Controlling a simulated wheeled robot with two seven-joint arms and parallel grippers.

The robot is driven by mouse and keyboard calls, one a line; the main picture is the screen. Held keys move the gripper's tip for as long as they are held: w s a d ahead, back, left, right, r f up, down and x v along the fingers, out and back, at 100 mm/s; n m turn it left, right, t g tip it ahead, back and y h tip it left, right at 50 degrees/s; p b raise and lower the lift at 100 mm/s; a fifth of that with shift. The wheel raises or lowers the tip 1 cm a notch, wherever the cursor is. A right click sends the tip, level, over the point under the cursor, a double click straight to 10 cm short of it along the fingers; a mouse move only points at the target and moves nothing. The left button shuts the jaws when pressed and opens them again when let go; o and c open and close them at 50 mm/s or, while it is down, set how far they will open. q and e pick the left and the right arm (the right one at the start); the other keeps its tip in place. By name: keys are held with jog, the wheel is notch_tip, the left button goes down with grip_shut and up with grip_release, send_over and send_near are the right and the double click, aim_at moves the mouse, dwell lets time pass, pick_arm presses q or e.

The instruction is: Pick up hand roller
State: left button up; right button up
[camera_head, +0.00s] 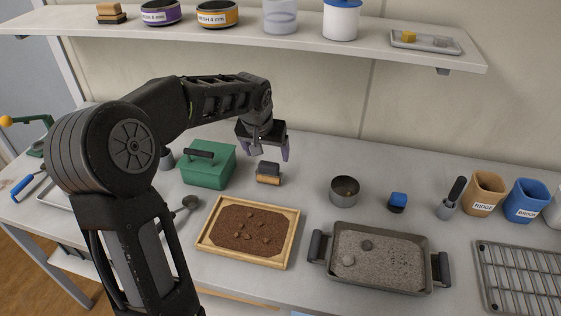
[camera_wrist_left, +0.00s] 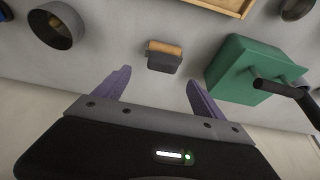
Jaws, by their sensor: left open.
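The hand roller (camera_head: 268,172), a small piece with a dark grey part and an orange-brown wooden cylinder, lies on the grey bench right of the green box. My left gripper (camera_head: 270,151) hangs above and behind it, with purple fingers apart and nothing between them. In the left wrist view, the hand roller (camera_wrist_left: 164,56) shows beyond the open left gripper (camera_wrist_left: 158,76), roughly in line with the gap between its fingertips. The fingers do not touch it. My right gripper is out of view.
The green box (camera_head: 208,165) with a dark handle stands close to the left. A wooden tray of brown soil (camera_head: 249,232) lies in front. A grey metal cup (camera_head: 344,190) stands to the right, with clear bench between. A shelf (camera_head: 250,42) runs above the back.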

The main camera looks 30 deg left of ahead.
aim_at(268, 163)
pick_arm(q)
jog(key=shift+x, duration=1.2)
jog(key=shift+s+f+p, duration=0.1)
jog(key=shift+p, duration=0.2)
jog(key=shift+a+f, duration=0.1)
jog(key=shift+f, duration=0.25)
jog(key=p+x, duration=0.1)
jog(key=x, duration=0.3)
jog(key=shift+a+f, duration=0.15)
jog(key=shift+f, duration=0.05)
jog(key=shift+c, duration=0.6)
jog(key=c, duration=1.5)
